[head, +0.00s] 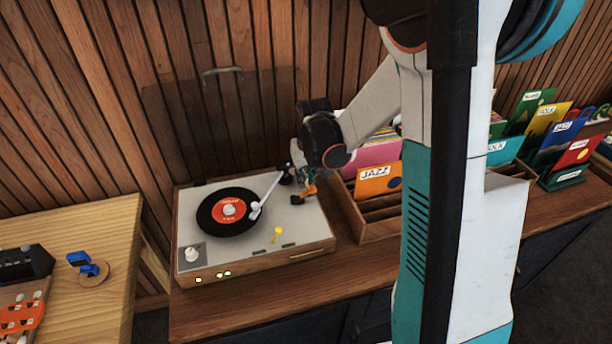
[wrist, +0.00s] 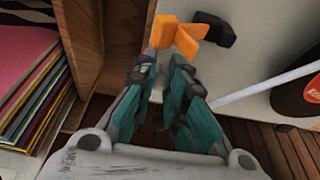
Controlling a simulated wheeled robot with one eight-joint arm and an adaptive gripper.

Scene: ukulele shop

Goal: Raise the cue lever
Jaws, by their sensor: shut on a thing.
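The turntable (head: 310,235) stands on the wooden counter with its lid raised. A black record with a red label (head: 229,209) lies on it. The white tonearm (head: 268,191) reaches over the record's right edge; I cannot tell whether the needle touches. The orange cue lever (head: 311,190) is at the deck's back right and also shows in the wrist view (wrist: 178,34), beside a black part. My gripper (head: 307,177) reaches down to it from above. In the wrist view my gripper's fingertips (wrist: 162,62) are shut on the lever, whose orange end sticks out beyond them.
A wooden record crate (head: 352,216) with a JAZZ divider stands close right of the turntable. A small yellow lever (head: 277,234) is on the deck's front. The tonearm (wrist: 262,87) lies right of my fingers. A slatted wall is behind.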

